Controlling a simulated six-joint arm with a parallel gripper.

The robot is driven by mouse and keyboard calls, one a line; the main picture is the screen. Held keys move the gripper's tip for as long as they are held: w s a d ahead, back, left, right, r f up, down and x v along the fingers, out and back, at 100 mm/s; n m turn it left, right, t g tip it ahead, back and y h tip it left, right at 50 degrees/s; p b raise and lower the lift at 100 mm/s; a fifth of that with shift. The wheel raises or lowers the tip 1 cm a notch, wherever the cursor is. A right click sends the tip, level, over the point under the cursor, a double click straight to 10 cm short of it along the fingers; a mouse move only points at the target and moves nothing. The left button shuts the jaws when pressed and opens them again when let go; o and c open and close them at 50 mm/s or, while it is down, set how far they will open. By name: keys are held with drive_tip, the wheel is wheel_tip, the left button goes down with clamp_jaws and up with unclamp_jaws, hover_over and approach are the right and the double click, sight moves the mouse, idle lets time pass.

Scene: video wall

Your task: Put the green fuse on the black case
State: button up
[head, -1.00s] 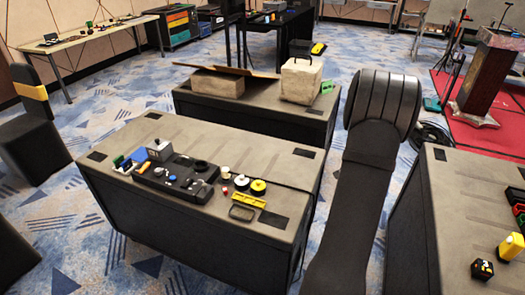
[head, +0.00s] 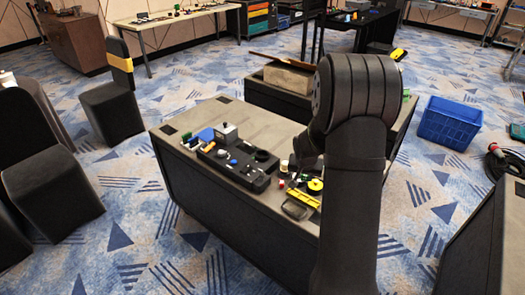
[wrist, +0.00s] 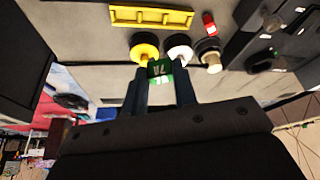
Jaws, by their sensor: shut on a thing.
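The green fuse (wrist: 160,68) is between the fingertips of my gripper (wrist: 160,76) in the wrist view, and the jaws are shut on it. It has a dark face with light marks. The black case (head: 238,165) lies on the grey-topped table in the head view, left of my arm, with a knob and small parts on it. Part of the case shows at the upper right in the wrist view (wrist: 262,45). The fuse is apart from the case in that view. My arm hides the gripper and fuse in the head view.
Beside the case are a yellow tray (wrist: 150,17), a yellow roll (wrist: 144,48), a white roll (wrist: 179,46) and a red part (wrist: 209,24). A blue crate (head: 445,123) stands on the floor at right.

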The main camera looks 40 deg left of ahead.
drive_tip(key=s+a+f, duration=0.1)
drive_tip(key=a+f, duration=0.1)
drive_tip(key=a, duration=0.1)
drive_tip(key=a+f, duration=0.2)
drive_tip(key=a, duration=0.2)
drive_tip(key=s+a+f, duration=0.1)
drive_tip(key=a+f, duration=0.2)
drive_tip(key=a, duration=0.1)
drive_tip(key=shift+s+a, duration=0.15)
drive_tip(key=shift+s, duration=0.2)
drive_tip(key=shift+f, duration=2)
drive_tip(key=shift+f, duration=0.15)
drive_tip(key=o, duration=0.6)
drive_tip(key=shift+o, duration=0.2)
drive_tip(key=v, duration=1.2)
